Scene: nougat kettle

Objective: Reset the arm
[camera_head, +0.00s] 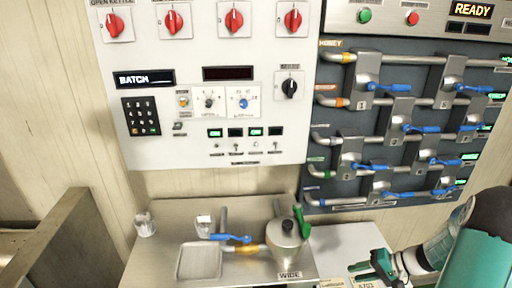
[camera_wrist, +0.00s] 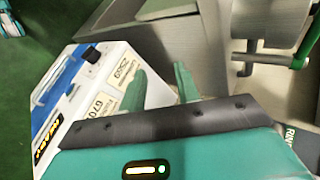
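My gripper (camera_head: 364,272) is at the lower right of the head view, at the end of my teal and grey arm. Its two green fingers also show in the wrist view (camera_wrist: 160,80), with a gap between them and nothing held. In the wrist view the fingers are in front of a white surface with printed labels (camera_wrist: 112,92). I cannot tell whether they touch it. The same labels show near the gripper at the bottom of the head view (camera_head: 367,281).
A steel counter (camera_head: 150,262) holds a kettle (camera_head: 284,245) with a green handle, a blue-handled valve (camera_head: 230,238) and a clear cup (camera_head: 145,225). Behind stand a white control panel (camera_head: 205,130) and a dark board (camera_head: 330,175) of pipes with several blue-handled valves. Green floor (camera_wrist: 40,60) shows in the wrist view.

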